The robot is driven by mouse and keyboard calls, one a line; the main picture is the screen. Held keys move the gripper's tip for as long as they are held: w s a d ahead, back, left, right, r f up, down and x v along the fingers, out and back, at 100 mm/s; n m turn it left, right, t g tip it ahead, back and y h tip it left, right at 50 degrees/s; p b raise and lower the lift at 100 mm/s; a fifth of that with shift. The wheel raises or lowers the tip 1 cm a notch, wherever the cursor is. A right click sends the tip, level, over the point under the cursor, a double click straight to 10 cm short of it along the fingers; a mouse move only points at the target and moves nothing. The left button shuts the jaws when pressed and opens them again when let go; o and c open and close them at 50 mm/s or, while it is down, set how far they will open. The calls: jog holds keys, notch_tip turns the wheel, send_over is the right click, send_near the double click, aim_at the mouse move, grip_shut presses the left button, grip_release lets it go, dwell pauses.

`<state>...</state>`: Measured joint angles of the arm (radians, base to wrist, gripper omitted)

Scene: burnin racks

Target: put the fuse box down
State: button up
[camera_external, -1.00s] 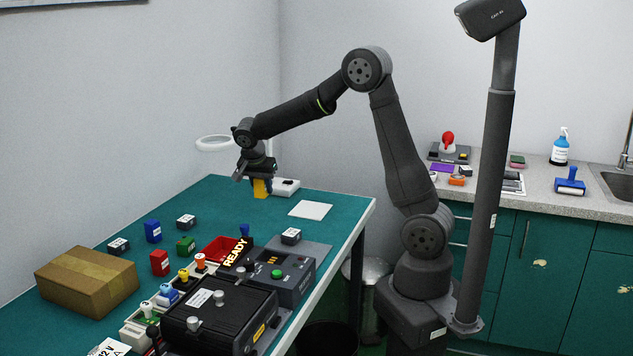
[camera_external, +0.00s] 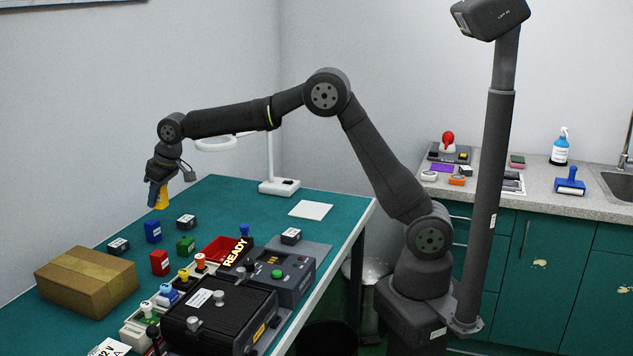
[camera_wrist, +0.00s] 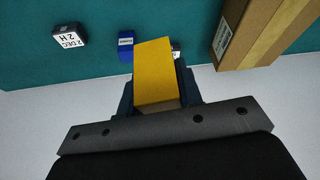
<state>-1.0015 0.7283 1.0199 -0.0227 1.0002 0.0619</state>
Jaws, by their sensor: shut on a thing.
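The fuse box is most likely the yellow block (camera_external: 162,199) in my gripper (camera_external: 158,203); no label on it can be read. In the external view my gripper is shut on it and holds it above the far left part of the green table (camera_external: 225,200). The yellow block (camera_wrist: 154,72) also shows in the wrist view, between the fingers of my gripper (camera_wrist: 160,92). It is tilted there, and its lower end is partly hidden by the gripper.
A blue block (camera_external: 153,231), black labelled blocks (camera_external: 186,222), a red block (camera_external: 160,262), a green block (camera_external: 186,246) and a cardboard box (camera_external: 87,281) stand nearby. A lamp base (camera_external: 279,187) is at the back. The table's far middle is clear.

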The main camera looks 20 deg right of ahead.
jog(key=s+a+r+n+g, duration=0.3)
jog(key=s+a+n, duration=0.4)
jog(key=a, duration=0.3)
send_over(101, 270)
jog(key=d, duration=0.1)
jog(key=shift+y, duration=0.3)
jog(key=f, duration=0.7)
jog(key=shift+d+f, duration=0.2)
jog(key=shift+w+f, duration=0.1)
jog(key=shift+f, duration=1.85)
jog(key=shift+f, duration=0.1)
jog(key=o, duration=1)
jog(key=shift+c, duration=0.2)
jog(key=v, duration=1.2)
